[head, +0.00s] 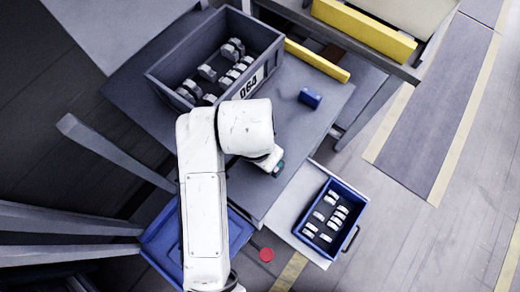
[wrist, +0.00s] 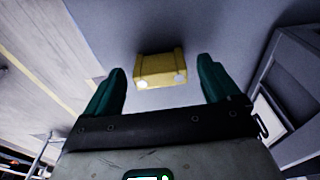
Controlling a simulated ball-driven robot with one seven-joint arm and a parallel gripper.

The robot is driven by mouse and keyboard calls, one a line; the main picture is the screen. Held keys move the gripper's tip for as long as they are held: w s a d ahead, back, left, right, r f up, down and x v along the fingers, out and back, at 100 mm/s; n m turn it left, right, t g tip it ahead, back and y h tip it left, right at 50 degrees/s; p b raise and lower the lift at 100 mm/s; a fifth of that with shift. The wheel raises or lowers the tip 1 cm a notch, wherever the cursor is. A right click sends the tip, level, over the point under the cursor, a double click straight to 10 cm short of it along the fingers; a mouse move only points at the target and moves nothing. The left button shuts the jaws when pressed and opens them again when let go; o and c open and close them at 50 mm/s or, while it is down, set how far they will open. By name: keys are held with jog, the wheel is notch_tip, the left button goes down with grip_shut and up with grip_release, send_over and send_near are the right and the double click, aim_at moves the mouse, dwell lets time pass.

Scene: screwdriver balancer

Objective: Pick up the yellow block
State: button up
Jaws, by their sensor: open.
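The yellow block (wrist: 160,70) lies on the grey tabletop in the wrist view, with two pale round spots on its near face. My gripper (wrist: 162,88) is open, with one dark green finger to each side of the block in the picture. The fingers do not appear to touch it; how far above the table they are I cannot tell. In the head view my gripper (head: 278,168) is over the right part of the grey table (head: 320,112), and the yellow block is hidden behind my arm.
A blue block (head: 310,97) lies on the table, right of a grey crate (head: 160,84) holding several grey parts. A long yellow bar (head: 317,60) lies behind it. A blue tray (head: 357,208) with several pale parts is beyond the table's front right edge.

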jog(key=shift+w+f, duration=0.1)
jog(key=shift+f, duration=0.75)
jog(key=c, duration=1)
jog(key=shift+c, duration=0.2)
